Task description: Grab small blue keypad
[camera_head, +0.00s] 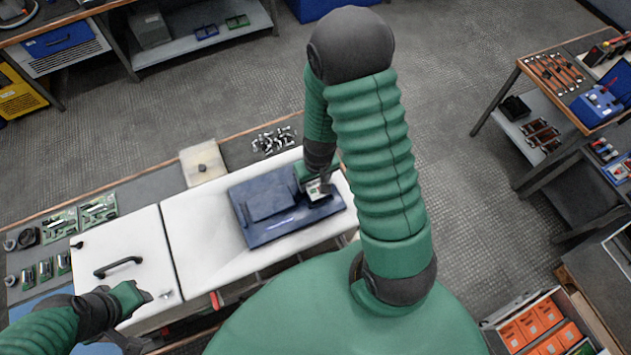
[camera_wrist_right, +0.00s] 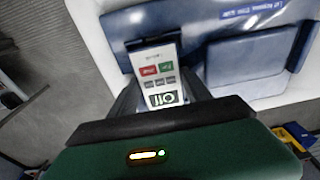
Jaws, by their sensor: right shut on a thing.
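The small keypad (camera_wrist_right: 158,72) has a pale face with red and green buttons, grey keys and a small display. It sits between the two fingers of my right gripper (camera_wrist_right: 160,92), which is shut on it. In the head view the keypad (camera_head: 317,187) shows small at the right part of the dark blue panel (camera_head: 290,226), below my right gripper (camera_head: 312,180). I cannot tell whether the keypad still touches the panel. My left gripper (camera_head: 140,297) is over the white cabinet's left part, near its black handle; its fingers are too small to read.
The blue panel lies on the white cabinet (camera_head: 195,235). A black handle (camera_head: 118,267) is on the cabinet's left part. Green circuit boards (camera_head: 98,209) lie at the left, and small metal parts (camera_head: 273,140) behind. A tool table (camera_head: 550,75) stands at the right.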

